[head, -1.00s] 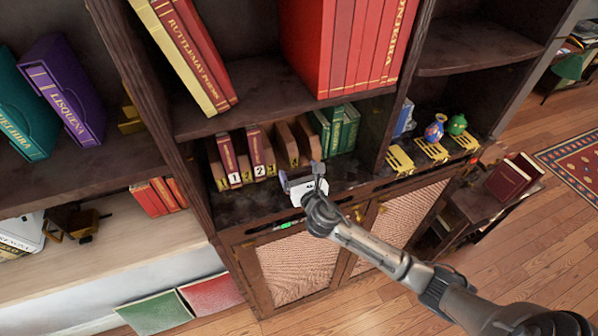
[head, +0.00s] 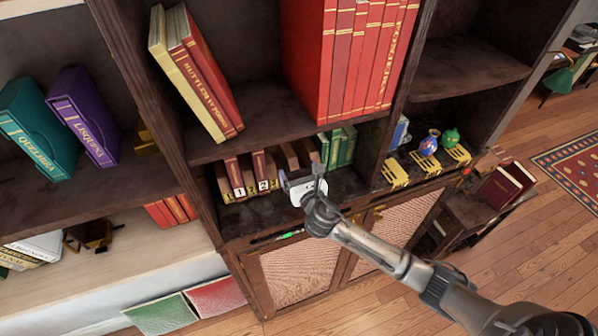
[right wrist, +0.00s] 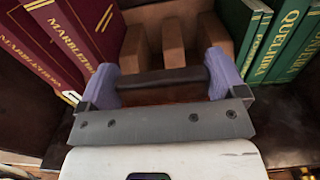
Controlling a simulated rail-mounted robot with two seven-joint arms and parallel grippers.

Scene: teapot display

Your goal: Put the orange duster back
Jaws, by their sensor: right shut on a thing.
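My right gripper (head: 301,179) is at the front of the lower shelf compartment, in front of the small books. In the right wrist view, its two purple fingers (right wrist: 164,78) are shut on the ends of a dark bar-shaped handle (right wrist: 165,80), which lies level between them. A reddish-brown surface shows just under the handle; I cannot tell whether it belongs to the held thing. In the head view the held thing is too small and hidden to make out. I see no clearly orange duster. My left gripper is not in view.
Dark red books (right wrist: 65,40) stand left of the fingers and green books (right wrist: 275,40) right, with brown blocks (right wrist: 178,45) behind. Yellow stands (head: 427,164) and two small vases (head: 440,140) are in the right compartment. A wooden divider (head: 385,120) separates the compartments.

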